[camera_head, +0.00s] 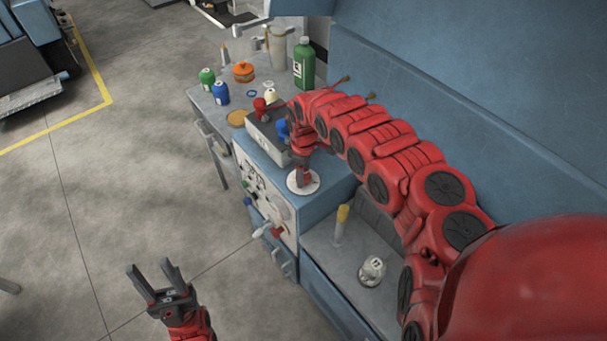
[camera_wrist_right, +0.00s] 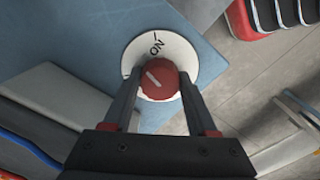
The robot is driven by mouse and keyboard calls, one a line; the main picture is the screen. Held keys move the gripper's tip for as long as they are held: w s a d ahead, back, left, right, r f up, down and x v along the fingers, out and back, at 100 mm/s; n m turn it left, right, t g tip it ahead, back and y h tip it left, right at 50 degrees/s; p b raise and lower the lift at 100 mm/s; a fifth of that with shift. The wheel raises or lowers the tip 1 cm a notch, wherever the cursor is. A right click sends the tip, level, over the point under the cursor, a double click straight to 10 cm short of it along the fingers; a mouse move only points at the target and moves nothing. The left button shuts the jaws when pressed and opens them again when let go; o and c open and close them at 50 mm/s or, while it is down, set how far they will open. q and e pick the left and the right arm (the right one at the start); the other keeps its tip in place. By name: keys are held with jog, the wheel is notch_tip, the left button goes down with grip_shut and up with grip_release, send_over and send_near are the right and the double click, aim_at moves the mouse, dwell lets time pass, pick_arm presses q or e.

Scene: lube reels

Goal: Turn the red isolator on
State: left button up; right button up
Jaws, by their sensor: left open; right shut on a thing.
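The red isolator knob (camera_wrist_right: 159,80) sits on a round white dial (camera_wrist_right: 178,50) on a blue surface. The dial carries the word ON and a tick at its upper edge in the right wrist view. The knob's white line slants toward the upper left, between the ON tick and another tick at the left. My right gripper (camera_wrist_right: 158,90) is shut on the knob, one finger at each side. In the head view the white dial (camera_head: 303,190) lies on the cabinet top under my right gripper (camera_head: 303,180), which hides the knob. My left gripper (camera_head: 149,266) is open and empty above the floor.
The cabinet front has a panel (camera_head: 262,196) with small knobs and levers. Behind it, a bench holds a green bottle (camera_head: 304,64), a blue bottle (camera_head: 221,93) and an orange container (camera_head: 243,71). A yellow-topped post (camera_head: 341,220) stands at right.

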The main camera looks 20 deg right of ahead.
jog(key=m+b, duration=0.1)
jog(key=m, duration=0.2)
jog(key=shift+m, duration=0.3)
jog(key=shift+m+b, duration=0.95)
jog(key=shift+m, duration=0.45)
jog(key=o, duration=1.4)
jog(key=shift+c, duration=0.2)
jog(key=shift+r, duration=0.1)
